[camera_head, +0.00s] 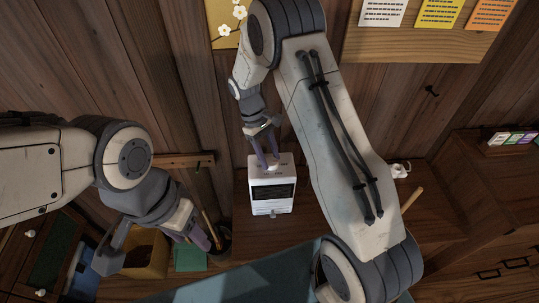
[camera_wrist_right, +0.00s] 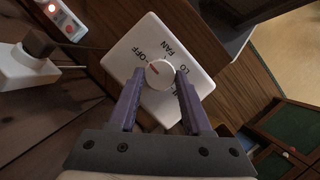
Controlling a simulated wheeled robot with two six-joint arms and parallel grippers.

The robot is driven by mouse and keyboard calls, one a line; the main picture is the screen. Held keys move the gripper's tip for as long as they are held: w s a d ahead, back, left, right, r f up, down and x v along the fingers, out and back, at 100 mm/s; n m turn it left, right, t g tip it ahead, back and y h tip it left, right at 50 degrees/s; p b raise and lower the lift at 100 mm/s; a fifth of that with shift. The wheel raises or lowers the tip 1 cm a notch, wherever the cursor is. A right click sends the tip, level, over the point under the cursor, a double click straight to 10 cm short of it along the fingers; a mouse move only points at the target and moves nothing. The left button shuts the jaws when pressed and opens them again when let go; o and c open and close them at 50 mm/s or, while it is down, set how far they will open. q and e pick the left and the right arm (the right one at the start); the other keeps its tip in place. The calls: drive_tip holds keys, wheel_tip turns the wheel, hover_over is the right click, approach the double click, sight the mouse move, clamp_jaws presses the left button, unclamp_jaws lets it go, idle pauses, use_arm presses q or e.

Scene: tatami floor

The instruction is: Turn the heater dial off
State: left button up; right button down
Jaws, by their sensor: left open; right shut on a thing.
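The white heater (camera_head: 271,200) stands on a wooden surface in the middle of the head view, with a dark panel on its front. Its top fills the middle of the right wrist view (camera_wrist_right: 125,60). The white round dial (camera_wrist_right: 159,75) has a red mark, and the labels OFF, FAN and LO show around it. My right gripper (camera_head: 269,164) reaches down from above and is shut on the dial, one purple finger on each side. My left gripper (camera_head: 190,238) is open and empty, lower left of the heater and apart from it.
A bin (camera_head: 146,253) stands below my left arm. Wooden surface to the right of the heater is partly hidden by my right arm.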

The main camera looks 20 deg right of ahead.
drive_tip(key=shift+n, duration=0.3)
idle(0.4)
drive_tip(key=shift+c, duration=1.6)
unclamp_jaws()
drive_tip(key=b+v, duration=0.2)
drive_tip(key=v, duration=0.8)
drive_tip(key=shift+a+r, duration=0.25)
